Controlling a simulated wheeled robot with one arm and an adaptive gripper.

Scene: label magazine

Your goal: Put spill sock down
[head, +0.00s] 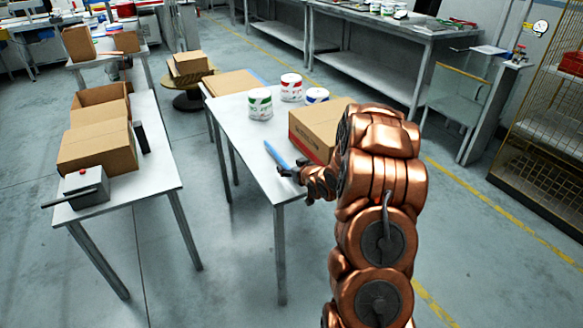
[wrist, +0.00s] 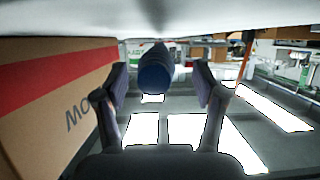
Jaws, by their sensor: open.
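The spill sock (head: 275,154) is a slim blue roll lying on the white table, left of the cardboard box. My gripper (head: 290,170) is at its near end, low over the tabletop. In the wrist view, the sock's dark blue round end (wrist: 155,76) shows between the two fingers of my gripper (wrist: 159,85). The fingers are spread, with a gap on each side of the sock. The sock appears to rest against the white table surface (wrist: 220,15), which fills the top of that view. The rest of the sock's length is mostly hidden behind its end there.
A cardboard box (head: 313,130) with a red stripe stands close to my gripper; it also fills the left of the wrist view (wrist: 50,95). Several white tubs (head: 260,104) stand farther back on the table. A side table (head: 160,172) with boxes stands left, across a floor gap.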

